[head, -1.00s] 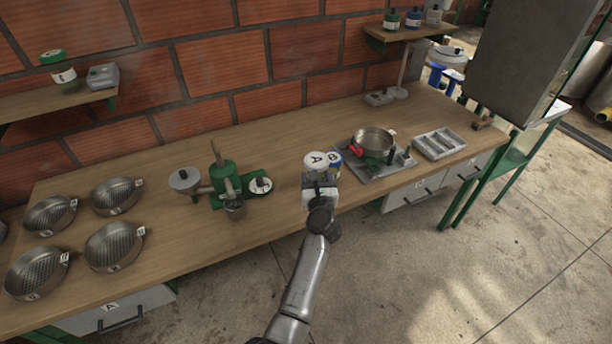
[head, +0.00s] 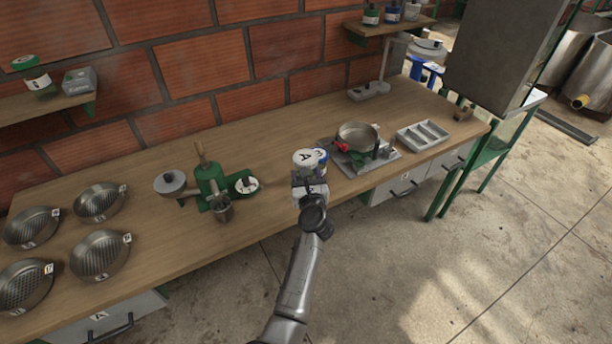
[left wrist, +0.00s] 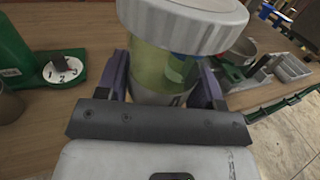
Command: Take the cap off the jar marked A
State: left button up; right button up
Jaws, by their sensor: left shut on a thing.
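The jar marked A (head: 307,159) has a broad white cap with a black A on top. It is upright near the front edge of the bench. In the left wrist view the ribbed rim of the cap (left wrist: 185,25) is at the top, on the greenish see-through jar body (left wrist: 162,72). My left gripper (left wrist: 163,88) is shut on the body, one finger at each side, below the cap. The cap sits on the jar. Whether the jar's base touches the bench is hidden. My right gripper is in neither view.
A blue-marked jar (head: 322,157) stands close behind jar A's right side. To the right are a metal pan (head: 357,136) on a plate and a grey tray (head: 424,134). A green hand machine (head: 210,182) and several sieves (head: 100,200) are to the left.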

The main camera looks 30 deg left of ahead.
pick_arm(q)
jog(key=shift+a, duration=0.1)
jog(key=shift+s+a+f, duration=0.15)
jog(key=shift+s, duration=0.05)
jog(key=s+d+r+y, duration=0.1)
jog(key=s+d+r, duration=0.1)
jog(key=s+r, duration=0.55)
jog(key=s+d+r, duration=0.1)
jog(key=s+r, duration=0.3)
jog(key=r, duration=0.7)
jog(key=s+d+m+t+h, duration=0.1)
jog(key=s+d+h, duration=0.2)
jog(key=s+d, duration=0.35)
jog(key=s+d+f+m+t+h, duration=0.15)
jog(key=s+f, duration=0.25)
jog(key=f, duration=0.5)
notch_tip(320, 180, up, 41)
jog(key=w+m+h+p, duration=0.2)
jog(key=h+p, duration=0.1)
jog(key=p, duration=3.4)
jog(key=shift+d+r+t, duration=0.2)
jog(key=shift+d+t, duration=0.2)
jog(key=shift+t, duration=0.05)
